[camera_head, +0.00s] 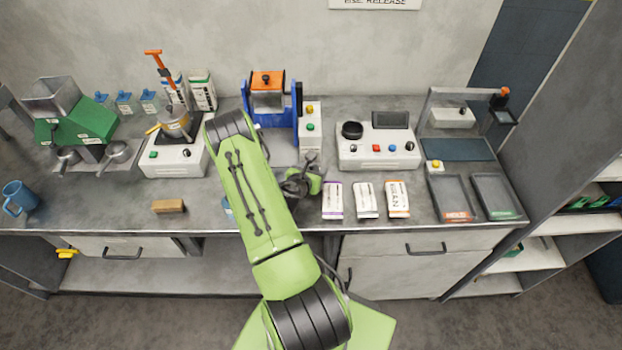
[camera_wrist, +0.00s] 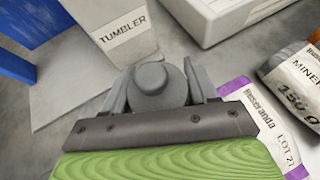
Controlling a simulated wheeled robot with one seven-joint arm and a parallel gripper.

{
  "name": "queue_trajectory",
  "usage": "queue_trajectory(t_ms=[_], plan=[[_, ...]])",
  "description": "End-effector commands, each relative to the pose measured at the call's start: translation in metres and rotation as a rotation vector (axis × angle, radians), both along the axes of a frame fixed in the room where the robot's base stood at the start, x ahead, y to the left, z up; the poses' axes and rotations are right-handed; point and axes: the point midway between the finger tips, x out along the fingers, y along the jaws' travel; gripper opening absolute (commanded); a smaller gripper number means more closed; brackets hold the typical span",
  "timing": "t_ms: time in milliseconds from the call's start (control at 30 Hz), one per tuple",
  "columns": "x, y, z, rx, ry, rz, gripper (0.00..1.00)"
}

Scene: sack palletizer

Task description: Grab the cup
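A blue mug (camera_head: 17,198) with a handle stands upright at the far left of the bench, near the front edge. It is not in the wrist view. My gripper (camera_head: 301,186) is over the middle of the bench, far to the right of the mug. In the wrist view my gripper (camera_wrist: 160,82) has its two grey fingers apart; a rounded grey part sits between them, and I cannot tell what it is. A small light-blue thing (camera_head: 227,207) is mostly hidden behind my arm.
White packets (camera_head: 366,200) lie right of my gripper. A blue-and-orange tumbler machine (camera_head: 267,115) stands behind it. A brown block (camera_head: 168,206) lies between mug and arm. A green machine with metal scoops (camera_head: 92,123) stands behind the mug. Bench around the mug is mostly clear.

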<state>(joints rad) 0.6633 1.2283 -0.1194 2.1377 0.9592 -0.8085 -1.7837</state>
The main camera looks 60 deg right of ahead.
Motion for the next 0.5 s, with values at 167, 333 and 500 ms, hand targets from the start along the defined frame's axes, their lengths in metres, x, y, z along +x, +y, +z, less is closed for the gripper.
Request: queue_trajectory(t_ms=[167,333,500], plan=[[0.0001,0.0002,0.0,0.0,0.0,0.0,0.25],[0.0,0.0001,0.0002,0.0,0.0,0.0,0.22],[0.0006,-0.0001,0.0093,-0.002,-0.002,0.0,0.22]])
